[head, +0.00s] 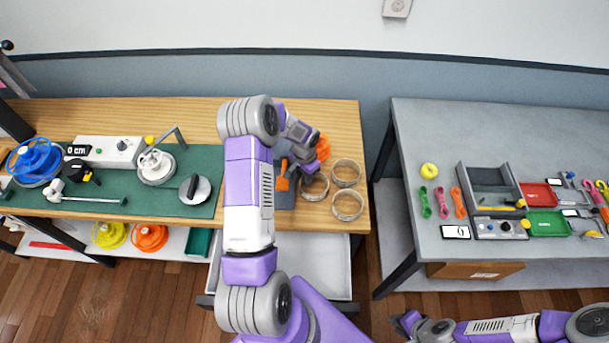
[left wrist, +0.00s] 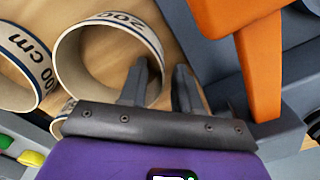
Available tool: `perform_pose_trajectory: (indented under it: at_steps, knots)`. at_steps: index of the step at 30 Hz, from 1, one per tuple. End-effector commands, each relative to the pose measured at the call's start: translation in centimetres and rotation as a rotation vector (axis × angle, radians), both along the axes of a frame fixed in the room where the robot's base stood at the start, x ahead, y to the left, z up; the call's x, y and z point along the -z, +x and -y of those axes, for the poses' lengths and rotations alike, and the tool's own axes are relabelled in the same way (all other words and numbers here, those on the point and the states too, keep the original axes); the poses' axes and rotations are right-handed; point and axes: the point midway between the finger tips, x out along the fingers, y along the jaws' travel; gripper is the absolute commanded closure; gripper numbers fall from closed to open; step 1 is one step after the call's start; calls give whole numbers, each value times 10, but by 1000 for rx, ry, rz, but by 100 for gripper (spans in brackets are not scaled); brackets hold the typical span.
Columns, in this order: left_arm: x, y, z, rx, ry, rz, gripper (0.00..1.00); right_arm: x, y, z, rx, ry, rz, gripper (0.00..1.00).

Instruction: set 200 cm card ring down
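Three pale card rings stand on the right end of the wooden bench. The nearest to my left gripper (head: 308,171) is a ring (head: 313,199) marked "200" in the left wrist view (left wrist: 126,20). There my left gripper (left wrist: 160,72) is open, with a clear gap between its fingers. One finger lies over the ring's opening and the other outside its wall; I cannot tell whether either touches. A second ring (left wrist: 28,50) reads "cm". In the head view the other rings are at the back (head: 346,186) and front (head: 348,219). My right gripper (head: 407,322) is low, its fingers unclear.
An orange-handled grey device (head: 283,184) is close beside my left gripper, with orange coils (head: 323,148) behind. A green mat (head: 210,165) with reels and a "0 cm" counter (head: 77,150) lies left. A grey table (head: 450,130) stands right, across a gap.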

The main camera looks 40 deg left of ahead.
Motion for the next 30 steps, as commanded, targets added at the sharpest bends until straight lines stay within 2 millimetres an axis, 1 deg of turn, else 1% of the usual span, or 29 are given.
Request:
perform_pose_trajectory:
  at_steps: [7, 11, 14, 21, 24, 27, 30]
  knots:
    - [-1, 0, 0, 0, 0, 0, 68, 0, 0, 0, 0, 0, 0, 77]
    - [-6, 0, 0, -1, 0, 0, 68, -6, 0, 0, 0, 0, 0, 77]
    - [-22, 1, -1, 0, 3, 4, 68, -4, 0, 0, 0, 0, 0, 77]
    - [-75, 1, -1, 0, 3, 5, 68, -6, 0, 0, 0, 0, 0, 77]
    - [-94, 1, 0, 0, 2, 4, 68, -7, 0, 0, 0, 0, 0, 77]
    - [-109, 1, -1, 0, 2, 2, 68, -7, 0, 0, 0, 0, 0, 77]
    - [-119, 1, 0, 0, 1, 2, 68, -8, 0, 0, 0, 0, 0, 77]
